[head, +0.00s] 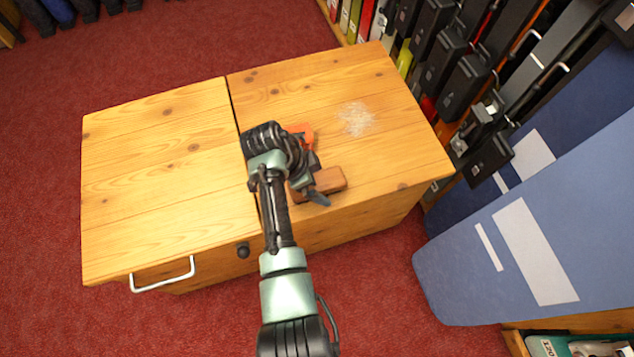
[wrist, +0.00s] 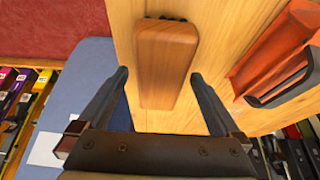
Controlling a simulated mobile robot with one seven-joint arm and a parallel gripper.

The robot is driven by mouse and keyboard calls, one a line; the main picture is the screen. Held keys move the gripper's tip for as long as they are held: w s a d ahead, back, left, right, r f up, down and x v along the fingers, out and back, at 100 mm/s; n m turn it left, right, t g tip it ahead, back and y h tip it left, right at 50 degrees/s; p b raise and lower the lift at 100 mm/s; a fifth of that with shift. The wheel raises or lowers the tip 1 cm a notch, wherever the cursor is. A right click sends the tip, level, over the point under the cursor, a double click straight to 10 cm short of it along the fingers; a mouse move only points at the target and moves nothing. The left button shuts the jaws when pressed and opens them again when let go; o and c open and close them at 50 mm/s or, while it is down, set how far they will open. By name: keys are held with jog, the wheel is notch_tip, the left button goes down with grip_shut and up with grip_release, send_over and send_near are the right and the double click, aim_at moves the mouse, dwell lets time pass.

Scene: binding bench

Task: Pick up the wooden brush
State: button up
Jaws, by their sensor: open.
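The wooden brush (head: 331,180) lies on the right part of the wooden bench top, near its front edge. In the wrist view the brush (wrist: 167,62) shows as a brown wooden block with a little dark bristle at its far end. My gripper (wrist: 160,82) is open, with one finger on each side of the brush's near part in the picture. The fingers do not appear to touch it. In the head view my gripper (head: 318,184) is over the brush and hides part of it.
An orange-red object (head: 303,133) with a dark part lies just behind the brush; it also shows at the right of the wrist view (wrist: 275,55). A pale scattered patch (head: 356,119) marks the bench top (head: 160,160). Blue panels (head: 520,230) and a filled shelf (head: 470,75) stand to the right.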

jog(key=shift+f, duration=0.15)
jog(key=c, duration=1.6)
